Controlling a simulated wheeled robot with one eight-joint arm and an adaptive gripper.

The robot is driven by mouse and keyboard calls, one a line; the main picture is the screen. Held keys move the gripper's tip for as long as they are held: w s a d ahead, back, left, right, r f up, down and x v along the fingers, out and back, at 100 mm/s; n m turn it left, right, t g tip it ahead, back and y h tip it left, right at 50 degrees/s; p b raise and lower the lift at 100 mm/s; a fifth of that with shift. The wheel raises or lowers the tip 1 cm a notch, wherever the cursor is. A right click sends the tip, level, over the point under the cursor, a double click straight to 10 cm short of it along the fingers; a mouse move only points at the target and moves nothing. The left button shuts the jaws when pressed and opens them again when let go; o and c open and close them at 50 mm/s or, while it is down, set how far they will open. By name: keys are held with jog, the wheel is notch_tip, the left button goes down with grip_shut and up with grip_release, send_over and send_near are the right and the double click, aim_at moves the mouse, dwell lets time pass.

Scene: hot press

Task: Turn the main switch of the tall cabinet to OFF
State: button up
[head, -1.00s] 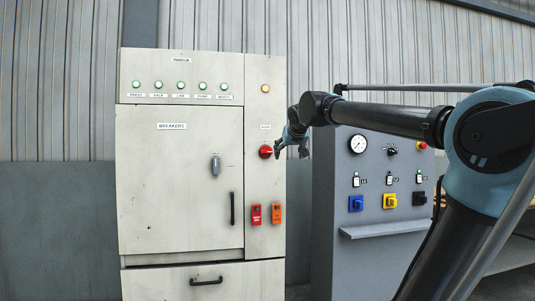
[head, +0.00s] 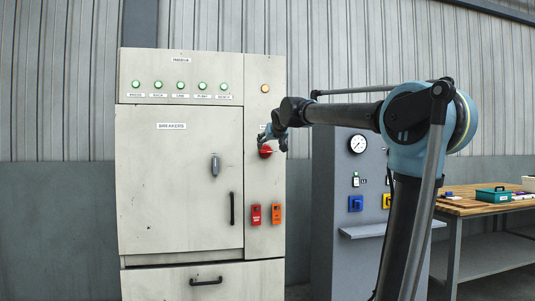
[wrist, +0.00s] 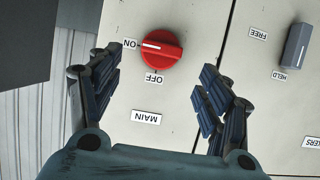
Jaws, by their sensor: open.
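The red main switch (head: 265,152) is on the right-hand strip of the tall cabinet (head: 180,210) in the head view. In the wrist view the same round red knob (wrist: 168,55) has its white mark toward the ON label (wrist: 130,43). The OFF label (wrist: 153,79) and the MAIN label (wrist: 146,117) are beside it, all upside down. My gripper (head: 276,138) is in front of the strip by the switch. In the wrist view its two fingers (wrist: 160,62) are spread on either side of the knob, with nothing between them gripped. Contact cannot be told.
A grey lever (wrist: 297,45) with FREE and HELD labels is on the cabinet door. Red and orange tags (head: 256,214) hang below the switch. A grey control cabinet (head: 345,215) and a wooden workbench (head: 470,203) stand to the right.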

aim_at(267, 150)
jog(key=shift+x, duration=3.6)
jog(key=c, duration=1.1)
